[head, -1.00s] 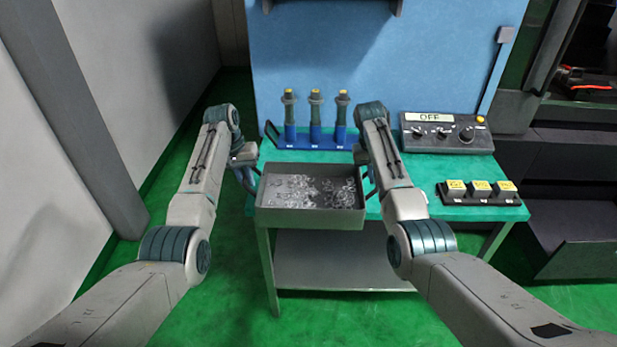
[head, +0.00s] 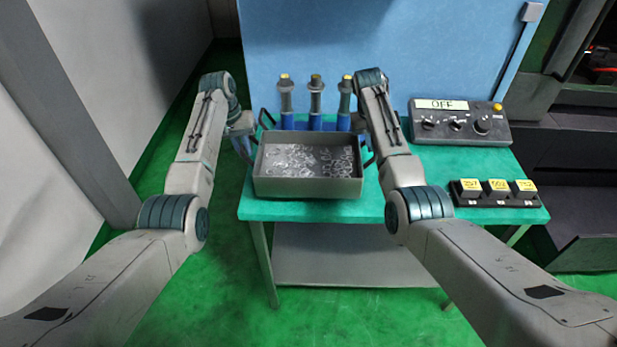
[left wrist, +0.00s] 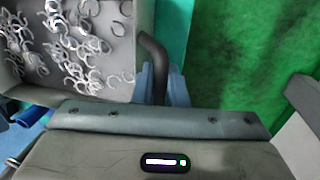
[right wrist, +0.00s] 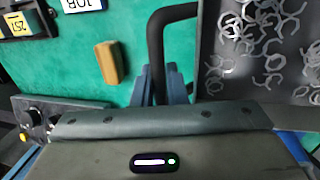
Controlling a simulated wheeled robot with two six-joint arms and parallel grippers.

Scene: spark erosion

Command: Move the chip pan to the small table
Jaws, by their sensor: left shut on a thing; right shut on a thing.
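The chip pan (head: 308,187) is a grey open box full of pale curled metal chips, with a dark bar handle at each end. It is level over the front left of the green-topped table (head: 300,210); I cannot tell whether it touches the top. My left gripper (head: 250,152) is shut on the left handle, and in the left wrist view its blue fingers (left wrist: 160,88) close around that handle (left wrist: 155,60). My right gripper (head: 366,152) is shut on the right handle, seen in the right wrist view (right wrist: 157,45) between its blue fingers.
Several upright tools in a blue rack (head: 316,122) stand just behind the pan. A control box reading OFF (head: 460,125) and a black holder with three yellow-labelled blocks (head: 497,193) are at right. An orange-brown block (right wrist: 107,63) lies beside the right gripper. A blue panel stands behind.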

